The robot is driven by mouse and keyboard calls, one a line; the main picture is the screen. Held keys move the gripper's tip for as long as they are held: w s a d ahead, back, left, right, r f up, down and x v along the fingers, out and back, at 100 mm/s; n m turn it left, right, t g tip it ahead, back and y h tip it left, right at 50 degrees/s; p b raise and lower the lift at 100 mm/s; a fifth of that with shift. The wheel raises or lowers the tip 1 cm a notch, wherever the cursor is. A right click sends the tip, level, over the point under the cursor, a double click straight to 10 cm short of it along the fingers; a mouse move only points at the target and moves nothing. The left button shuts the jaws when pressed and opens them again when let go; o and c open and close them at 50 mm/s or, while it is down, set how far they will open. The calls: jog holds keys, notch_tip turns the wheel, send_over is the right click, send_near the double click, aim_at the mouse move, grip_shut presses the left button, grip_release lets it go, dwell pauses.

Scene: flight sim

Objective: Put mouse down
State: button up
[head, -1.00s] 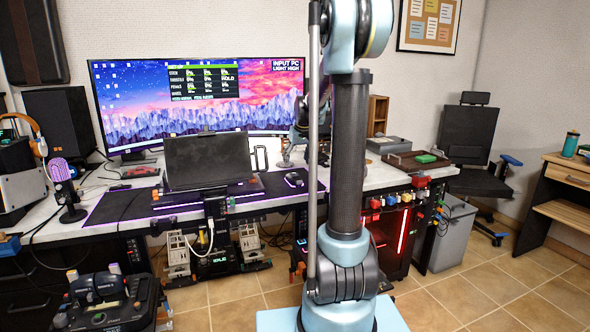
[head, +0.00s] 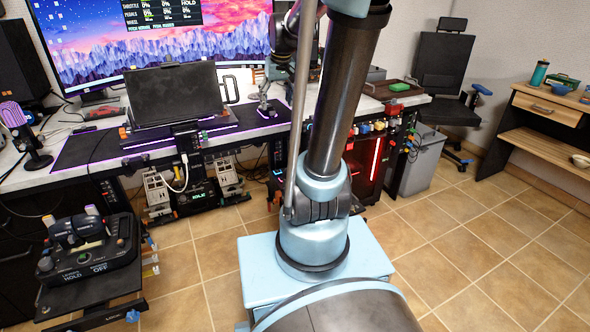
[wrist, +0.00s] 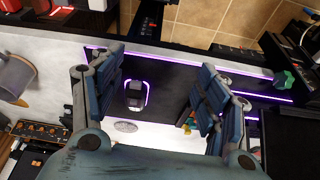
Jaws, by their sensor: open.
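A dark mouse (wrist: 135,95) with a glowing purple-white outline shows in the wrist view. It rests on the dark, purple-edged desk mat (wrist: 170,75). My gripper (wrist: 160,62) is open above the mat. Its blue-padded fingers are wide apart, with the mouse between them in the picture, nearer the left finger. I see no contact between the fingers and the mouse. In the head view my arm covers part of the desk's right side, and I cannot make out the mouse clearly there.
A green block on a brown tray (head: 385,91) lies at the desk's right. A control panel (head: 85,255) stands at front left. Tiled floor (head: 480,225) is clear at right.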

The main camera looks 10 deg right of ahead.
jog(key=s+f, duration=0.6)
jog(key=s, duration=0.6)
jog(key=s+f+m+g, duration=0.1)
jog(key=s+f, duration=0.6)
jog(key=s, duration=0.6)
jog(key=shift+s+d+f+h, duration=0.15)
jog(key=shift+s+d+h, duration=0.05)
jog(key=shift+d+h, duration=0.1)
